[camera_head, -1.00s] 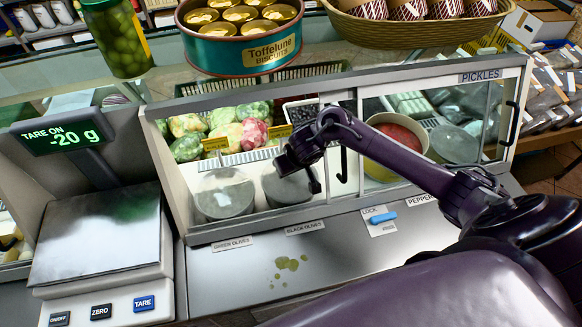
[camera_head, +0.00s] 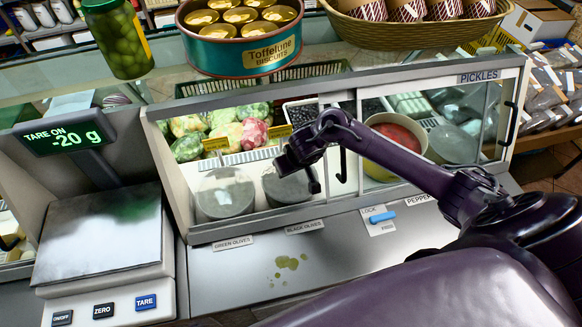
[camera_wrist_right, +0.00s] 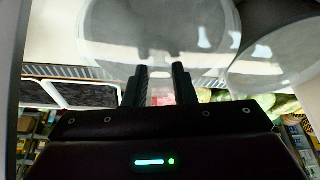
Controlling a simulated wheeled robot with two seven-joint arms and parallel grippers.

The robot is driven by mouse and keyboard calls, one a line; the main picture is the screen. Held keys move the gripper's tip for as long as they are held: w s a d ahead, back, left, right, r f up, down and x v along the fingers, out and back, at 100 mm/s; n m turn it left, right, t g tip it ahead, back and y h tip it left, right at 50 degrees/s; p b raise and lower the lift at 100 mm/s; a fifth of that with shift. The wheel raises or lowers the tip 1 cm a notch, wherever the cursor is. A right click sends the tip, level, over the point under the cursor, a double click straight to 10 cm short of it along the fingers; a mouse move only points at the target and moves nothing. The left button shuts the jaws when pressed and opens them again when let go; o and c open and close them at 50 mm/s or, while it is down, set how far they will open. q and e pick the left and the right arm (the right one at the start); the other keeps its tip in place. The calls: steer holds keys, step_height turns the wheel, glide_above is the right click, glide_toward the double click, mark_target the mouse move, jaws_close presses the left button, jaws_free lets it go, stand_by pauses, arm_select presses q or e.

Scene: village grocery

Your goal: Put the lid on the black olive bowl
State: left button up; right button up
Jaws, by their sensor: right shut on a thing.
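A round grey lid (camera_head: 290,187) sits behind the BLACK OLIVES label in the pickles case, under my right gripper (camera_head: 300,178). The bowl beneath it is hidden, so I cannot tell whether the lid is fully seated. In the right wrist view, the clear, shiny lid (camera_wrist_right: 150,30) lies just beyond the fingertips of my right gripper (camera_wrist_right: 159,80). That gripper is shut on the lid, though the grip point itself is hard to see. My left gripper is not in view.
A covered green olive bowl (camera_head: 224,193) stands close on the left. The sliding glass door frame (camera_head: 345,150) is just right of my gripper. A red-filled bowl (camera_head: 397,140) is farther right. A scale (camera_head: 100,240) stands left of the case, and green spots (camera_head: 287,263) mark the counter.

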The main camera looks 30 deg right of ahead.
steer(key=shift+f+p, duration=0.15)
steer(key=shift+p, duration=0.5)
stand_by(0.9)
stand_by(0.4)
steer(key=o, duration=1.1)
steer(key=shift+c, duration=0.2)
steer(key=shift+o, duration=0.4)
steer(key=o, duration=0.4)
steer(key=shift+r+p, duration=3.5)
steer(key=shift+p, duration=0.8)
